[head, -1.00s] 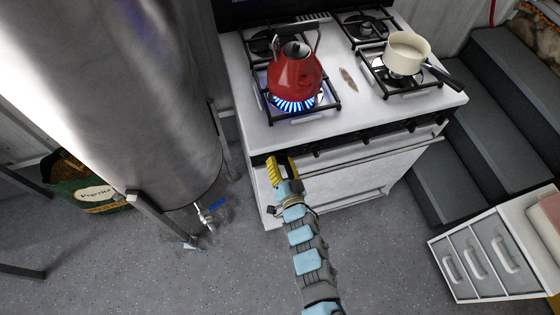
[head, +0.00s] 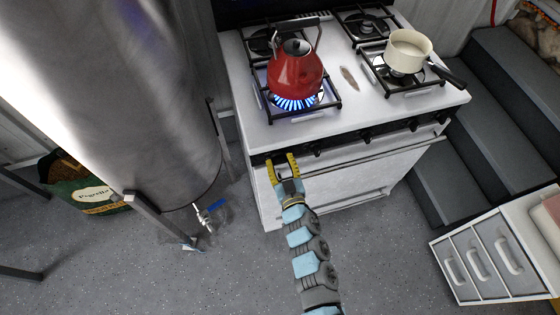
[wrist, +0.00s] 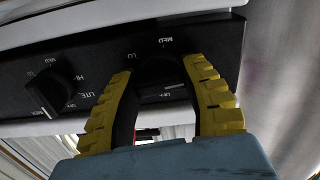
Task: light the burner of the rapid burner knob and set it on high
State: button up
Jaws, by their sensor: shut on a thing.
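My gripper (head: 281,159) is at the left end of the black control panel (head: 342,142) on the front of the white stove. In the wrist view its yellow fingers (wrist: 158,80) are closed around a dark knob (wrist: 157,70), mostly hidden in shadow between them. Marks such as MED and LO show around that knob. Its pointer position is not clear. The front left burner (head: 296,102) has a ring of blue flame under a red kettle (head: 297,72). I cannot tell from the frames which knob is the rapid one.
A neighbouring knob (wrist: 52,90) with LITE and HI marks sits beside the held one. An oven handle bar (head: 350,162) runs below the panel. A cream saucepan (head: 408,50) stands on a right burner without visible flame. A large metal tank (head: 120,90) stands left; grey steps (head: 500,110) rise right.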

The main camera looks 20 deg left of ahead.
jog(key=shift+n, duration=0.4)
jog(key=o, duration=1.2)
jog(key=shift+d, duration=0.1)
jog(key=v, duration=1.2)
